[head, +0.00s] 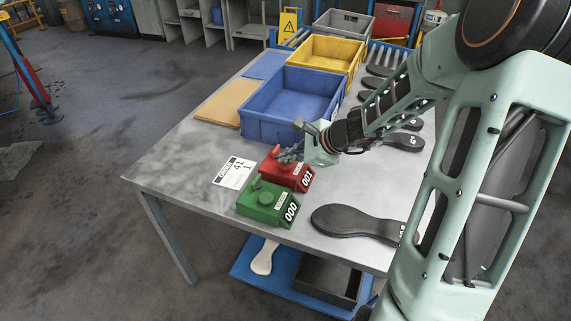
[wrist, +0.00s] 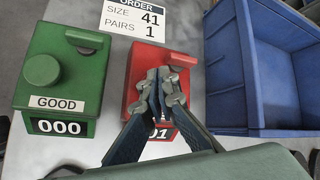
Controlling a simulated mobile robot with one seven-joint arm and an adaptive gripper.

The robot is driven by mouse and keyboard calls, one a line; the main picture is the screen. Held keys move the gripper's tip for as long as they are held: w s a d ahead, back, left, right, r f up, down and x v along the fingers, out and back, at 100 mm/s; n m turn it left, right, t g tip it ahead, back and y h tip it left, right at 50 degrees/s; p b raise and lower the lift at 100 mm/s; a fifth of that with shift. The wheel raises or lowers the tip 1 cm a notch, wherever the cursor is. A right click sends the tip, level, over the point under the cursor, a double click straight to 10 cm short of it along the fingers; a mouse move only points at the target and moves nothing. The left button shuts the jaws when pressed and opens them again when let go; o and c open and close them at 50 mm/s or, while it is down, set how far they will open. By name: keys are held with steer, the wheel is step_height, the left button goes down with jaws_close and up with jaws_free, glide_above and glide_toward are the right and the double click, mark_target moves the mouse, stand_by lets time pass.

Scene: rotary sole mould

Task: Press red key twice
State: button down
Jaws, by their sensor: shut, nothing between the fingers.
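The red counter box (head: 293,176) stands near the front left of the table, and its display reads 001. In the wrist view the red box (wrist: 150,59) lies under my fingers, which hide its round key and part of its display. My gripper (head: 285,154) is shut and empty, with its fingertips (wrist: 162,82) over the red box. I cannot tell whether they touch the key. The green counter box (head: 260,204) stands beside it, nearer the table's front edge. In the wrist view the green box (wrist: 60,75) is labelled GOOD and reads 000.
An order card (head: 234,172) reading size 41, pairs 1 lies left of the boxes. A blue bin (head: 290,105) stands close behind the red box, with a yellow bin (head: 330,55) farther back. A dark sole (head: 352,221) lies to the right; more soles lie behind my arm.

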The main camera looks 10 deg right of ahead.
mark_target(288, 165)
steer(key=shift+f+b, duration=0.45)
steer(key=shift+b, duration=0.05)
stand_by(0.4)
steer(key=shift+r, duration=0.15)
steer(key=shift+r+p, duration=0.75)
steer(key=shift+r, duration=0.1)
step_height(288, 165, up, 5)
steer(key=p, duration=0.4)
steer(key=shift+r, duration=0.1)
stand_by(0.7)
